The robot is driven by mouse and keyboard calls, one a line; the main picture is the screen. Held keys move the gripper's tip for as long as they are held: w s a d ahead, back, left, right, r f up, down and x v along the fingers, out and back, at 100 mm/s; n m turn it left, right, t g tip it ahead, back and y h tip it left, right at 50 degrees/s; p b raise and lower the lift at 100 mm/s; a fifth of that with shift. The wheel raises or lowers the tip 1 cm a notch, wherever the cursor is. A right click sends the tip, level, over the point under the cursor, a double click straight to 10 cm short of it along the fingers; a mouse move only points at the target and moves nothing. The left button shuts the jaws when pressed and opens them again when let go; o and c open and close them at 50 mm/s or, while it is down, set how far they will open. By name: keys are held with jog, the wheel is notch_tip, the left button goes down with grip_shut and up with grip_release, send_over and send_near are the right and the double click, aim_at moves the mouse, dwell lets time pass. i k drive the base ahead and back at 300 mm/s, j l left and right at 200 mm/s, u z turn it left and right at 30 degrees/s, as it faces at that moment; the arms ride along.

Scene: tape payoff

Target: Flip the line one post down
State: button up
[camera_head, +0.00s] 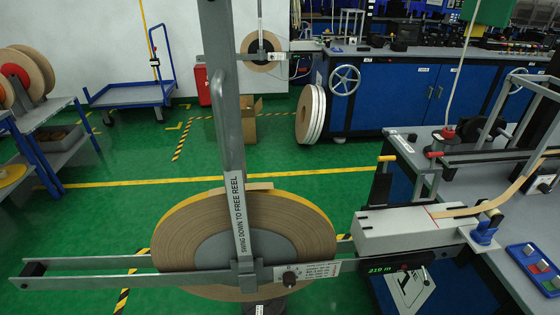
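A grey metal post (228,130) stands upright, leaning slightly, in front of a large tape reel (300,225). Its white label reads "SWING DOWN TO FREE REEL". A grip handle (217,112) runs along its left side, and its top leaves the picture. Its foot meets a bracket (244,278) on a horizontal grey bar (110,282). The reel of brown tape with a yellow edge is partly hidden behind the post and bar. A second, smaller reel with an upright post (259,15) is at the back wall. My gripper is not in view.
A grey shelf with reels (55,108) is at left. Green floor (110,220) lies open at left, behind the bar.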

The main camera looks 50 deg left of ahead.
aim_at(216, 16)
jog(key=k+j+u, duration=0.1)
jog(key=u, duration=1.65)
jog(key=k+l, duration=0.1)
jog(key=k, duration=0.05)
